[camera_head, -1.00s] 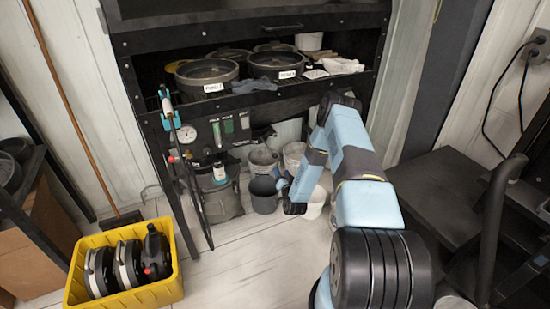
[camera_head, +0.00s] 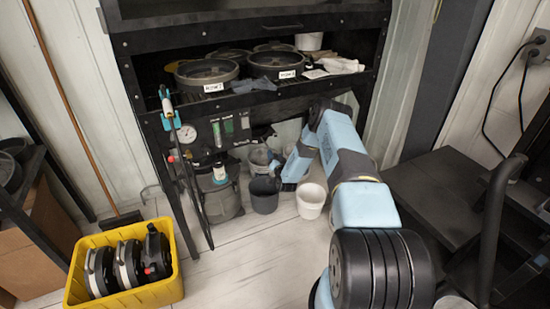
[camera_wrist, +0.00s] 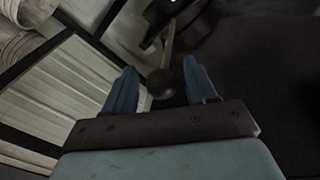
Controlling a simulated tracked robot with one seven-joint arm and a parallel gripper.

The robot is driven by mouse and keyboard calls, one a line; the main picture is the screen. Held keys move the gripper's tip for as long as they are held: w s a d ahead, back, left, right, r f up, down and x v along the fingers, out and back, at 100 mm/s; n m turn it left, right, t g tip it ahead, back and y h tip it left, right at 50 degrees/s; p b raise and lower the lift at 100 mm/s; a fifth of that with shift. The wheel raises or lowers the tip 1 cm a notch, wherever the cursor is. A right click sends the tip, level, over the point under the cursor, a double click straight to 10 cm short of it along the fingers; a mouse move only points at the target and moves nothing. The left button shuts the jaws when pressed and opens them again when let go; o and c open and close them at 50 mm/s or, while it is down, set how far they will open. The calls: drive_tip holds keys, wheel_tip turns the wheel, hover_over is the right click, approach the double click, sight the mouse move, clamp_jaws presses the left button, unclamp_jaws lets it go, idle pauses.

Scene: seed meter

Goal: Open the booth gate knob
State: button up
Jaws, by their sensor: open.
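In the wrist view, a dark round knob (camera_wrist: 162,83) sits on the end of a thin grey lever rod (camera_wrist: 169,45). The rod runs up to a dark, unclear fitting at the top of the picture. My gripper (camera_wrist: 160,64) is open, with one blue finger on each side of the knob. The knob lies between the fingers, nearer their bases than their tips, with a visible gap on both sides. In the head view, my arm reaches under the black booth (camera_head: 255,103), and I cannot make out the knob or my fingertips there.
A grey bucket (camera_head: 264,197) and a white bucket (camera_head: 311,204) stand on the floor close to my arm. A yellow crate (camera_head: 175,262) is at the lower left. Black steps (camera_head: 440,190) stand to the right. The floor between crate and arm is clear.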

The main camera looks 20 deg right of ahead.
drive_tip(key=shift+c, duration=0.5)
clamp_jaws()
drive_tip(key=shift+d, duration=0.1)
